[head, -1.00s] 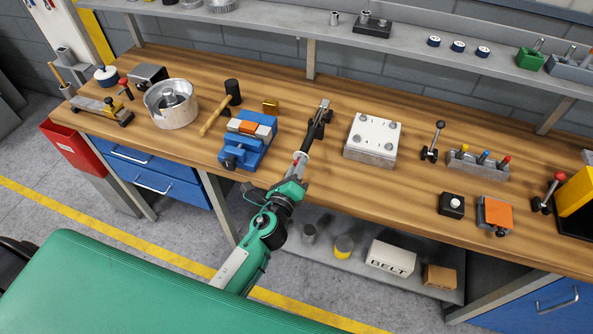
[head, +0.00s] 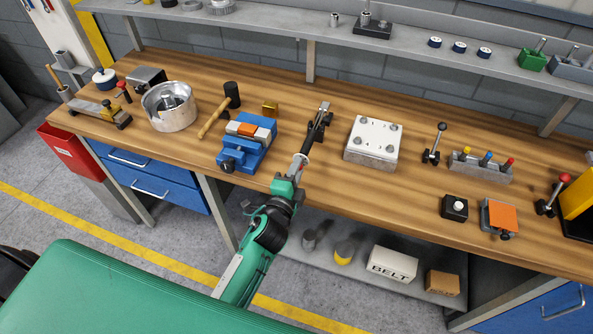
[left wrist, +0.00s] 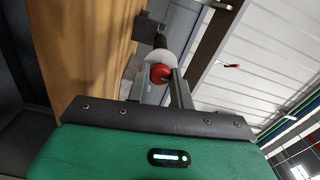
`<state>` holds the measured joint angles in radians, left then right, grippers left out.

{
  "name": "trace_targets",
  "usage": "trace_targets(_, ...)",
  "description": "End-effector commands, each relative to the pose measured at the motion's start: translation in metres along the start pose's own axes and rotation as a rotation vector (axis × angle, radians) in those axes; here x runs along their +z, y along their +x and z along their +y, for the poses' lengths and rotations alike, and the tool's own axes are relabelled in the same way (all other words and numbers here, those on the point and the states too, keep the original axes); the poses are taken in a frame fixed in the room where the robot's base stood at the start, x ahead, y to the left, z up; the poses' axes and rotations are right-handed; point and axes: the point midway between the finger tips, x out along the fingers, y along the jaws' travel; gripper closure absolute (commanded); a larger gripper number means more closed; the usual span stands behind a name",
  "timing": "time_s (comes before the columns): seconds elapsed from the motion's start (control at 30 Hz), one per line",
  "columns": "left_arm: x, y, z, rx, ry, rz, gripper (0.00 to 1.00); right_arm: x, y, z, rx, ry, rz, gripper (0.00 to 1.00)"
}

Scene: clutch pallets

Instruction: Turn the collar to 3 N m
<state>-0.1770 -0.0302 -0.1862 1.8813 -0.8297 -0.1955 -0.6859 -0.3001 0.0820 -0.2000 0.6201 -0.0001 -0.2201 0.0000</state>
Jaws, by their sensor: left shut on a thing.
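A long dark tool (head: 312,139) lies in a dark holder with a pale metal top near the middle of the bench, pointing towards me. Its near end has the collar, a pale ring that also shows in the left wrist view (left wrist: 157,60), with a round red end in front of it. My left gripper (head: 300,166) is at this near end. In the left wrist view its two fingers stand either side of the red end, shut on the collar. Any scale marks are too small to read. My right gripper is out of view.
A blue vice (head: 248,142) stands left of the tool, with a mallet (head: 219,112) and a metal bowl (head: 170,107) beyond it. A pale block with bolts (head: 372,142) stands to the right. Bare bench top lies between the tool and this block.

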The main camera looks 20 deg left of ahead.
Motion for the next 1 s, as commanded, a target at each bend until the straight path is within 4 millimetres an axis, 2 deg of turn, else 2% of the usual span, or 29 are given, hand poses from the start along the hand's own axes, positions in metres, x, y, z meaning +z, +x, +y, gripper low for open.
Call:
trace_targets(0.67,-0.0001,0.0000,-0.0002,0.000,-0.063,0.000,1.00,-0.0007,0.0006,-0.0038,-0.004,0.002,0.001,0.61)
trace_targets(0.7,-0.0001,0.0000,-0.0002,0.000,-0.063,0.000,0.73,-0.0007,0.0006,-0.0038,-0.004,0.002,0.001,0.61)
trace_targets(0.8,-0.0001,0.0000,-0.0002,0.000,-0.063,0.000,0.55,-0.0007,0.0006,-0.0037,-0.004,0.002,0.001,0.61)
trace_targets(1.0,-0.0001,0.0000,-0.0002,0.000,-0.062,0.000,0.55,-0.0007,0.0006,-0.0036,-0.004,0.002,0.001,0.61)
